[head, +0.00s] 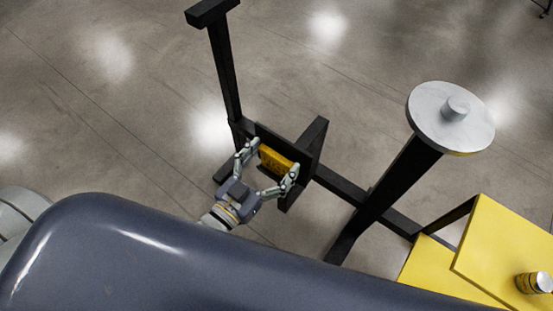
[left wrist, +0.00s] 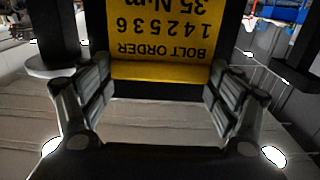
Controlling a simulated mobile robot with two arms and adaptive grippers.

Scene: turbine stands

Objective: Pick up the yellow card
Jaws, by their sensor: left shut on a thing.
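The yellow card (head: 276,161) is in the middle of the head view, in front of a dark plate on the black stand. In the left wrist view the yellow card (left wrist: 160,45) shows black print upside down, with "BOLT ORDER", a row of digits and a "35" line. My left gripper (head: 274,158) is shut on the card, with one finger at each side edge. Its fingers also show in the left wrist view (left wrist: 160,78). Whether the card still touches the plate cannot be told. My right gripper is not in view.
The black stand frame (head: 370,190) runs right from the card, with a tall post (head: 224,70) behind. A round grey disc (head: 450,117) tops another post. At lower right is a yellow table (head: 500,245) with a can (head: 535,283). The concrete floor around is clear.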

